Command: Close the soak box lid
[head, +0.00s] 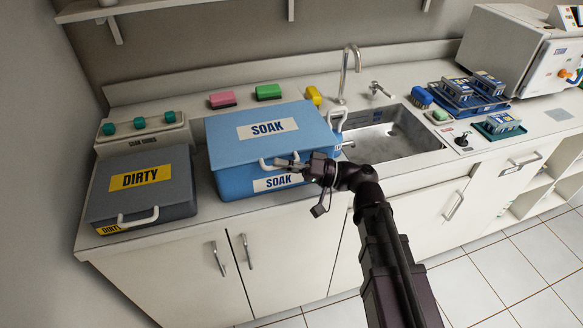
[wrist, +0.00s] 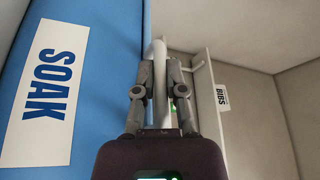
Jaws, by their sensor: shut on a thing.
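The blue soak box (head: 235,186) stands on the counter, with a SOAK label on its front. Its blue lid (head: 225,145), also labelled SOAK, covers the top and looks down or nearly down. I cannot tell whether it is fully seated. My gripper (head: 287,163) is at the lid's front edge, shut on the white lid handle (head: 265,164). In the wrist view my gripper (wrist: 160,75) has a finger on each side of the white handle (wrist: 159,50). The blue lid (wrist: 105,80) fills the left there.
A grey DIRTY box (head: 180,195) stands left of the soak box. A sink (head: 395,143) with a faucet (head: 346,65) is to the right. Pink (head: 222,99), green (head: 268,92) and yellow (head: 313,95) blocks sit behind. Blue racks (head: 462,100) stand further right.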

